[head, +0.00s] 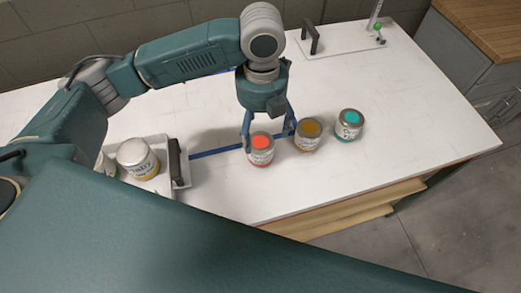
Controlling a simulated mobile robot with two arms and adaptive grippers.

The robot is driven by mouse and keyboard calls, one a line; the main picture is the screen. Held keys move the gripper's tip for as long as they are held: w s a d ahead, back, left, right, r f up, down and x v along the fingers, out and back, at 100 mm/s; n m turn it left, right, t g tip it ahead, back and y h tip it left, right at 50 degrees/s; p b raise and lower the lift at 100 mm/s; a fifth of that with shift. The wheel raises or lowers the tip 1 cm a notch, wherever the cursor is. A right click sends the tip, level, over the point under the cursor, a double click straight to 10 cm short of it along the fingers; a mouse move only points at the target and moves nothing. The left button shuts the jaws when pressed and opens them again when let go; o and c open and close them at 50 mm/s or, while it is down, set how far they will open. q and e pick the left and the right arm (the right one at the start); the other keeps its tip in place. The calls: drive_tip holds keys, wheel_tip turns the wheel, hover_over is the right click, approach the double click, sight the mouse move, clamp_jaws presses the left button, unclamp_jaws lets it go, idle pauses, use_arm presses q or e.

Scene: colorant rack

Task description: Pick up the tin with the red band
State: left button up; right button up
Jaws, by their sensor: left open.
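A tin with an orange-red disc on top (261,150) stands upright on the white table; I take it as the one with the red band. My left gripper (268,132) points down at this tin. It is open, with one blue finger at the tin's left side and the other toward the upper right, near the amber-topped tin. I cannot tell whether the fingers touch either tin. My right gripper is not in view.
The amber-topped tin (308,136) and a teal-topped tin (349,124) stand close by on the right. A white tray (181,178) with a dark handle holds a yellow-banded tin (138,158). A white board (345,40) lies farther back. The table's right part is clear.

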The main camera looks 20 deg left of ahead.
sight(260, 142)
use_arm(q)
wheel_tip(260, 142, down, 2)
drive_tip(key=shift+f, duration=0.25)
drive_tip(key=shift+f+p, duration=0.3)
drive_tip(key=shift+f, duration=0.25)
drive_tip(key=f, duration=0.1)
drive_tip(key=f+p, duration=0.1)
drive_tip(key=f, duration=0.3)
drive_tip(key=shift+w+a+p, duration=0.2)
drive_tip(key=shift+w+p, duration=0.05)
drive_tip(key=shift+p, duration=0.1)
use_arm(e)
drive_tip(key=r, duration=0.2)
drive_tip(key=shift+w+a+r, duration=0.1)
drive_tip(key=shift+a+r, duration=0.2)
use_arm(q)
drive_tip(key=shift+c, duration=1.1)
drive_tip(key=c, duration=1.1)
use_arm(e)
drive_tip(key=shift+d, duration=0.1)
